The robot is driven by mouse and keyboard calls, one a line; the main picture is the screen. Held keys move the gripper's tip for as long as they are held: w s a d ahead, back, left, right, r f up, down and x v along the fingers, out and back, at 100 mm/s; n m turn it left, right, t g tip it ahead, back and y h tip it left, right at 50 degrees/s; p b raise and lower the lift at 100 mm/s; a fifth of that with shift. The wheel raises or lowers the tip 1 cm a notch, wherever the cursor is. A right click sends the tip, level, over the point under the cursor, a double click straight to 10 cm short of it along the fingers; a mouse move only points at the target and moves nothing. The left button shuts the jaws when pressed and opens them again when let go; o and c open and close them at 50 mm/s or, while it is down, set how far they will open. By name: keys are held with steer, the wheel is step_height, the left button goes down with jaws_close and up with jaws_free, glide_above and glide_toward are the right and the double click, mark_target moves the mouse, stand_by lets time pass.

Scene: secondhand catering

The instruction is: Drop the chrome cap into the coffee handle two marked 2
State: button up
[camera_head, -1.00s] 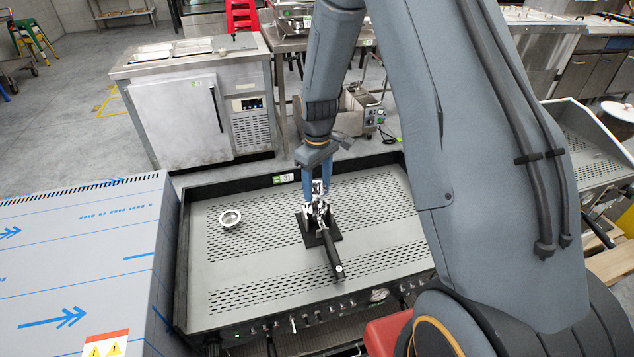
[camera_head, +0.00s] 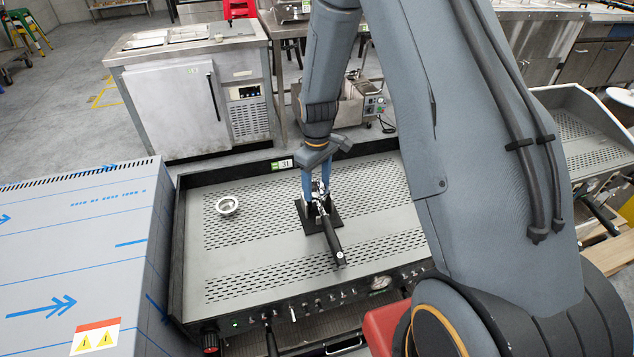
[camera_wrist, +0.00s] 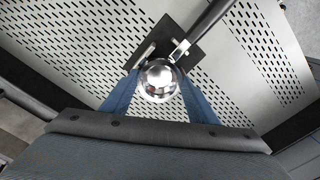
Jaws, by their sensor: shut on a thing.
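The chrome cap (camera_wrist: 158,80) shows in the wrist view as a shiny round dome between the two blue fingers of my gripper (camera_wrist: 158,92), which is shut on it. In the head view my gripper (camera_head: 318,196) points down over a coffee handle (camera_head: 332,242) with a black grip, which sits on a black stand (camera_head: 309,224). The coffee handle also shows in the wrist view (camera_wrist: 206,20), beyond the cap. The cap and fingers hide most of its metal head. I cannot read a 2 on it, nor tell whether the cap touches it.
The stand is on a perforated grey machine top (camera_head: 265,262) with a raised black rim. A small round metal basket (camera_head: 227,206) lies at its left. A blue-marked box (camera_head: 75,255) borders it on the left. A steel fridge counter (camera_head: 185,95) stands behind.

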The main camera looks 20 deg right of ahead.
mark_target(317, 190)
steer(key=shift+f, duration=0.2)
steer(key=o, duration=1.1)
steer(key=shift+r, duration=0.1)
step_height(317, 190, up, 6)
steer(key=shift+r+b, duration=0.1)
steer(key=shift+b, duration=0.7)
steer(key=s+r+m, duration=0.2)
steer(key=s+r, duration=0.1)
steer(key=s, duration=0.4)
steer(key=s+r+m, duration=0.2)
steer(key=s+r, duration=0.1)
steer(key=s, duration=0.4)
steer(key=s+r+m+t, duration=0.1)
steer(key=s+r+m, duration=0.1)
steer(key=s, duration=0.5)
steer(key=shift+r+m, duration=0.4)
steer(key=shift+r, duration=0.4)
